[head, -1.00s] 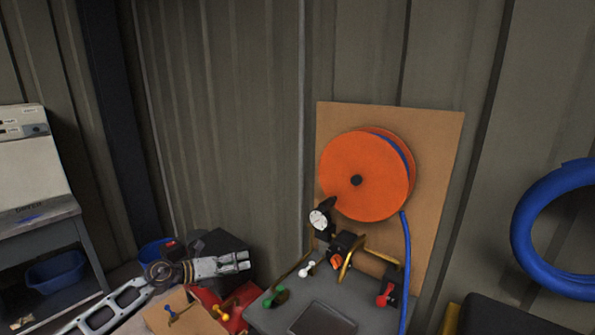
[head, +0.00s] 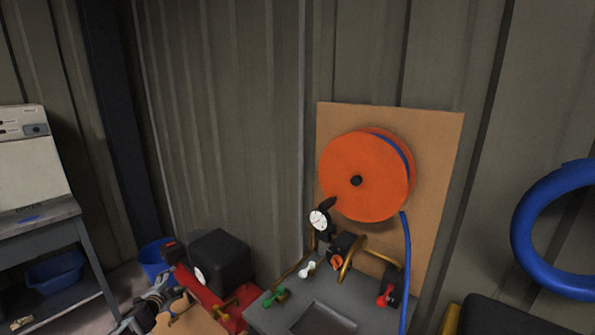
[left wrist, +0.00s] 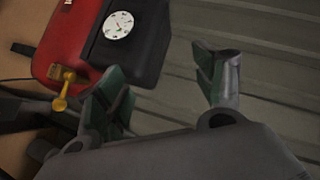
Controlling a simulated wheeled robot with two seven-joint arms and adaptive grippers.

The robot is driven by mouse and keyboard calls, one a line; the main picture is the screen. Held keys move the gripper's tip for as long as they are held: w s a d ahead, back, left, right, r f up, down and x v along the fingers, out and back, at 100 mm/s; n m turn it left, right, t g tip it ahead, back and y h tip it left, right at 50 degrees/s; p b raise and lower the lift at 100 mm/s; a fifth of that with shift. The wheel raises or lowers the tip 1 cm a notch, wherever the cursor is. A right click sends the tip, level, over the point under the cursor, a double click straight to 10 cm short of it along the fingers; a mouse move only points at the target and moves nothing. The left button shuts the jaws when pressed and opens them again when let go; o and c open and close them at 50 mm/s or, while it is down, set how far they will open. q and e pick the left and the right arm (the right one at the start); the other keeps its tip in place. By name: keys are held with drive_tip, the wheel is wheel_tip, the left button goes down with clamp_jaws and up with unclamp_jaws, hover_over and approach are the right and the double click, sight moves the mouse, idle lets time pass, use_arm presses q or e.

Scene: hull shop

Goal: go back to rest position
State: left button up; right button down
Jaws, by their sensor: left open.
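My left gripper (head: 163,290) is low at the left in the head view, just left of the red unit. In the left wrist view its two dark green-padded fingers (left wrist: 160,80) stand apart, with nothing between them. The red unit (left wrist: 58,38), its black box (left wrist: 150,50) with a white dial and a yellow-handled valve (left wrist: 62,90) lie beyond the fingers there. My right gripper is not in view.
A grey bench (head: 262,318) with coloured valve handles stands at lower middle, before a board (head: 440,150) with an orange hose reel (head: 350,185). The black box (head: 222,258) and a blue bucket (head: 152,258) are near my left arm. A grey side table (head: 45,225) stands left.

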use_arm(q)
drive_tip(key=s+a+f+n+g+y, duration=0.1)
drive_tip(key=s+f+n+g, duration=0.15)
drive_tip(key=s+f, duration=0.45)
drive_tip(key=s+a+f+n+g+y, duration=0.1)
drive_tip(key=s+a+f+n, duration=0.15)
drive_tip(key=f, duration=0.75)
drive_tip(key=s+d+f+n+g, duration=0.2)
drive_tip(key=s+f, duration=0.6)
drive_tip(key=s+d+f+n+g, duration=0.1)
drive_tip(key=s+d+f+g, duration=0.15)
drive_tip(key=s+f, duration=0.6)
drive_tip(key=s+d+f+g+h, duration=0.1)
drive_tip(key=s+d+f, duration=0.4)
drive_tip(key=s, duration=0.9)
drive_tip(key=s+d+f+n+g+h, duration=0.1)
drive_tip(key=s+d+f, duration=0.5)
drive_tip(key=s, duration=0.8)
drive_tip(key=s+d+f+n+g, duration=0.1)
drive_tip(key=s+d+f+g, duration=0.2)
drive_tip(key=s, duration=1.2)
drive_tip(key=d+f, duration=0.2)
drive_tip(key=d, duration=0.2)
drive_tip(key=shift+d+f+h, duration=0.2)
drive_tip(key=shift+d+h, duration=0.05)
drive_tip(key=shift+h, duration=0.15)
